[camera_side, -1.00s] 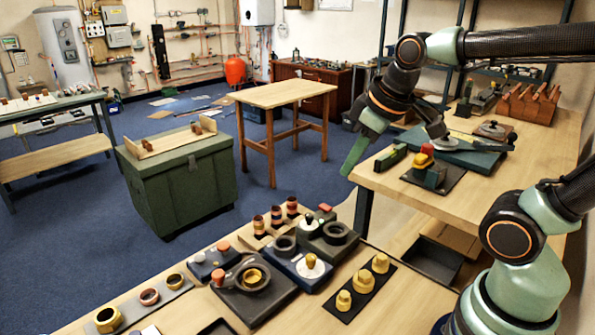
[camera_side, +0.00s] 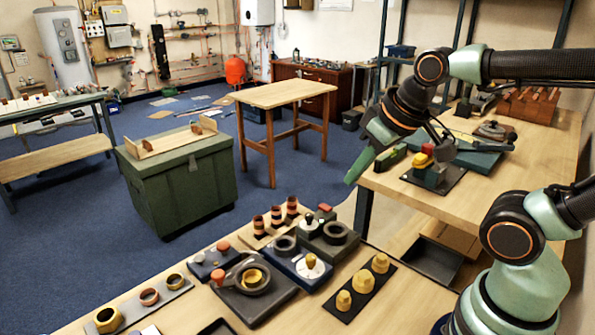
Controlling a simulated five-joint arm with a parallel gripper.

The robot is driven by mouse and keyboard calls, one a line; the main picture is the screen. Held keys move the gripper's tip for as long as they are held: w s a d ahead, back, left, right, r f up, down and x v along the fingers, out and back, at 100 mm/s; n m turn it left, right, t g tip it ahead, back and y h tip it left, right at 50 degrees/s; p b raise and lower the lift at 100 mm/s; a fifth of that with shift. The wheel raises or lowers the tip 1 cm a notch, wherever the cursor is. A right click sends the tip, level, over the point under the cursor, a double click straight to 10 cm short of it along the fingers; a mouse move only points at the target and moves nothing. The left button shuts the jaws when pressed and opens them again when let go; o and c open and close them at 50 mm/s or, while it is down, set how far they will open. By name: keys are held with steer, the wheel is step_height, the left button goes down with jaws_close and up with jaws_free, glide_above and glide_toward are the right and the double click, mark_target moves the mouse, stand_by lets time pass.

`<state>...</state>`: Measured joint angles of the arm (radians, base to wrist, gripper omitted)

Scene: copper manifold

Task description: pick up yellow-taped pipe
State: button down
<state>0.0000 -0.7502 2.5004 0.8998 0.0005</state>
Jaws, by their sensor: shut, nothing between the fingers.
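Several short upright pipes with coloured bands stand in a wooden holder on the near bench. The left one (camera_side: 258,224), the middle one (camera_side: 276,216) and the right one (camera_side: 292,207) look copper-red with dark and paler bands. I cannot tell which has yellow tape.
The near bench carries a round-dial fixture (camera_side: 312,266), a dark ring fixture (camera_side: 254,278), yellow fittings on a black strip (camera_side: 344,300) and rings on a grey strip (camera_side: 149,296). A red-and-green block (camera_side: 424,160) stands on the right-hand bench, close to my arm. A rack (camera_side: 527,106) stands behind.

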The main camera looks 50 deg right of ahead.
steer(key=c, duration=0.5)
jaws_free()
